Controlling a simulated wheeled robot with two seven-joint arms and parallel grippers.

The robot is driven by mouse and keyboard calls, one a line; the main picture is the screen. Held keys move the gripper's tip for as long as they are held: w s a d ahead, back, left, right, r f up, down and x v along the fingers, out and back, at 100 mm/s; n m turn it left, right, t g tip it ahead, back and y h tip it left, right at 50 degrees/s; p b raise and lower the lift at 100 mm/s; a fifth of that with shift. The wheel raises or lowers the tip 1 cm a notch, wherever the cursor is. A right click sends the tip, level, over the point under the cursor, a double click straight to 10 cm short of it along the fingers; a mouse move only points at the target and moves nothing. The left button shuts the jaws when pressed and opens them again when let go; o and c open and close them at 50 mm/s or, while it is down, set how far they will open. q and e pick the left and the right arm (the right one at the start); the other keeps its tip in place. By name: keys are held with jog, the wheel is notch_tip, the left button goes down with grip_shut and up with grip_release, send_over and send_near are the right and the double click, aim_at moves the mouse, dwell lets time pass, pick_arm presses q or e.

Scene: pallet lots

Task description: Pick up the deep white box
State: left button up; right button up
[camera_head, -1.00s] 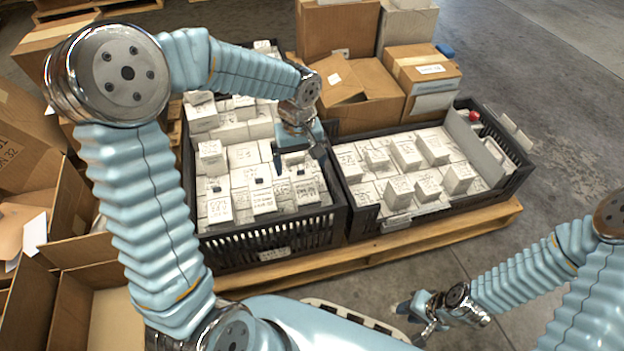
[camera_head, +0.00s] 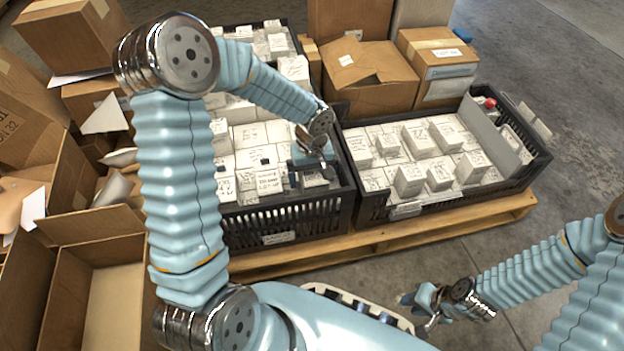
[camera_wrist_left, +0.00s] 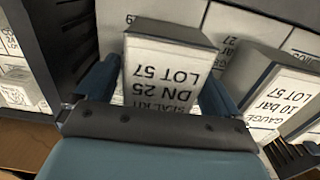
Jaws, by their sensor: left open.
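My left gripper (camera_head: 312,170) is open, low over the front right corner of the left black crate (camera_head: 285,225). In the left wrist view its fingers (camera_wrist_left: 158,85) stand on either side of a white box (camera_wrist_left: 160,72) marked SEAL KIT DN 25 LOT 57. I cannot tell whether they touch it. That box (camera_head: 314,182) also shows just below the gripper in the head view, partly hidden. A taller-looking white box (camera_wrist_left: 272,95) marked GAUGE 10 bar LOT 57 stands to its right in the wrist view. My right gripper (camera_head: 418,312) looks open and empty, away from the crates.
A second black crate (camera_head: 450,203) of white boxes stands to the right on the wooden pallet (camera_head: 400,238). Brown cartons (camera_head: 370,75) stand behind, and open cartons (camera_head: 95,300) lie at left. The left crate's wall is close to the left gripper. Floor at right is clear.

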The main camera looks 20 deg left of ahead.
pick_arm(q)
jog(key=c, duration=1)
jog(key=shift+r, duration=0.1)
jog(key=shift+c, duration=0.2)
